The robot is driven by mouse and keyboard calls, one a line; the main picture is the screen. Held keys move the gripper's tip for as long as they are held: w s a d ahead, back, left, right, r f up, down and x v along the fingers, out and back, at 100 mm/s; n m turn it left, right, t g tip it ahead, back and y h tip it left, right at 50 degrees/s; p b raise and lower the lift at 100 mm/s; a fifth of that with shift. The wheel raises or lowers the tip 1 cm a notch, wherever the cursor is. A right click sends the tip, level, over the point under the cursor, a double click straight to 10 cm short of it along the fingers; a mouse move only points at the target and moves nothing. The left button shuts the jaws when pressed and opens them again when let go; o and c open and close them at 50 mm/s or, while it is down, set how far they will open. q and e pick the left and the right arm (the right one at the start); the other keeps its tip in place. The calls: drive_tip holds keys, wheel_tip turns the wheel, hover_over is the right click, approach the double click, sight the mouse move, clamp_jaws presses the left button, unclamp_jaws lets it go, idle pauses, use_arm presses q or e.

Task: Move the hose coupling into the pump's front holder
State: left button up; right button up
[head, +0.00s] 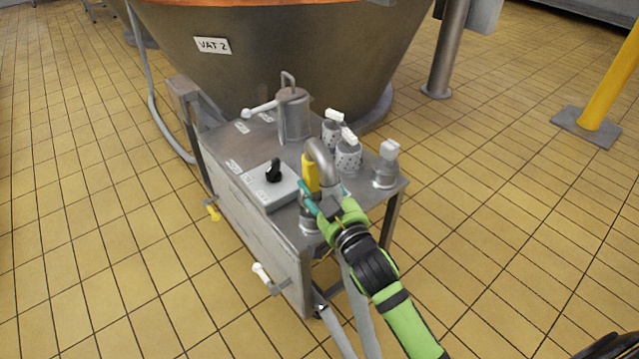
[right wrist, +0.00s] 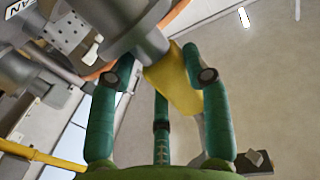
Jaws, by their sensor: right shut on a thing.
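The hose coupling (head: 321,157) is a bent grey metal pipe with a yellow grip (head: 310,174), above the near corner of the pump cart in the head view. My right gripper (head: 325,200) is shut on it, with green fingers around its lower part. In the right wrist view the yellow grip (right wrist: 175,85) and grey metal (right wrist: 138,42) are between the fingers. My left gripper is out of view.
A control box with a black knob (head: 274,172), a lidded canister (head: 294,115), perforated cylinders (head: 348,157) and a capped fitting (head: 385,174) crowd the cart top. Vat 2 (head: 280,60) stands behind. White (head: 263,272) and yellow (head: 213,211) handles stick out from the side.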

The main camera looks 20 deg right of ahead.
sight(319, 196)
drive_tip(key=shift+f, duration=0.15)
drive_tip(key=shift+f+b, duration=0.55)
drive_tip(key=shift+f, duration=0.1)
drive_tip(key=shift+f, duration=0.55)
idle(0.6)
drive_tip(key=o, duration=1.5)
drive_tip(key=shift+s+f, duration=0.1)
drive_tip(key=shift+f, duration=0.15)
drive_tip(key=shift+s, duration=0.5)
drive_tip(key=s+d, duration=0.1)
drive_tip(key=s, duration=1)
drive_tip(key=shift+r, duration=0.25)
drive_tip(key=shift+w+d, duration=0.1)
